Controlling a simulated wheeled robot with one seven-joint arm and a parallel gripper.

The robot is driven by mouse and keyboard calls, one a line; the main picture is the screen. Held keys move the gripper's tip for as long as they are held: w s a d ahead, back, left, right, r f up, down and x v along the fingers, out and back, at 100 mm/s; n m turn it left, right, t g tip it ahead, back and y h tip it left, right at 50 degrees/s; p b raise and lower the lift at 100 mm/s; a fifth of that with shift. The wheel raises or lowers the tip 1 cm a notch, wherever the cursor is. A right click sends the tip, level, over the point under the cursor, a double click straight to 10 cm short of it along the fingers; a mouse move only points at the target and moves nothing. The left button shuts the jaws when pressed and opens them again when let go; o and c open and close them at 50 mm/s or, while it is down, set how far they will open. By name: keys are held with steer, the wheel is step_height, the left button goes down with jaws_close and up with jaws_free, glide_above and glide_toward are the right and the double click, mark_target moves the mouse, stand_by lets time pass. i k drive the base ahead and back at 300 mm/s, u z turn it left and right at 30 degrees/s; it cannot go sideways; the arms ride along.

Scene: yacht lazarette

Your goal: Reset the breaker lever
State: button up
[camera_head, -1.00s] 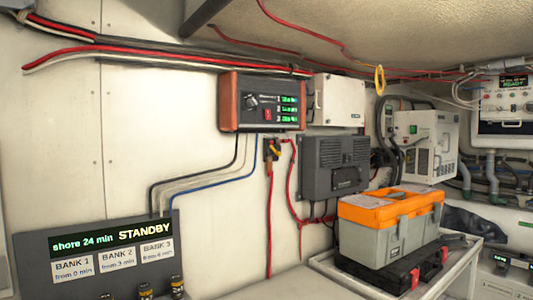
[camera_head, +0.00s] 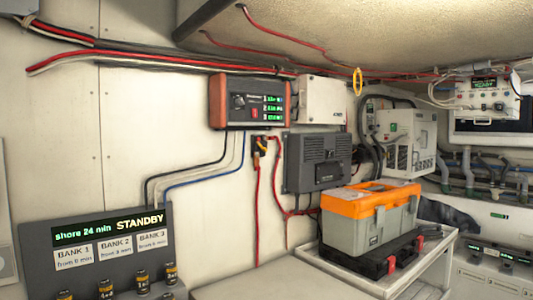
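No part clearly readable as a breaker lever shows in the head view. A red-sided box (camera_head: 247,102) on the wall has a dark knob, a red switch (camera_head: 255,113) and green readouts. Below it is a small black and yellow fitting (camera_head: 260,146) with red cables; I cannot tell whether it is a breaker. A dark panel (camera_head: 100,245) at lower left reads "shore 24 min STANDBY" above BANK 1, BANK 2 and BANK 3 labels. Several black and yellow knobs (camera_head: 138,280) stand along its lower part. My gripper is not in view.
An orange and grey toolbox (camera_head: 370,215) sits on a black case (camera_head: 372,260) on a white cart (camera_head: 440,245). A grey vented unit (camera_head: 318,162) and white boxes (camera_head: 321,100) are on the wall. A low overhead and pipes (camera_head: 468,165) fill the right.

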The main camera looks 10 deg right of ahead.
mark_target(264, 149)
steer(key=k, duration=1.05)
steer(key=z, duration=0.7)
steer(key=i, duration=1.75)
steer(key=u, duration=0.35)
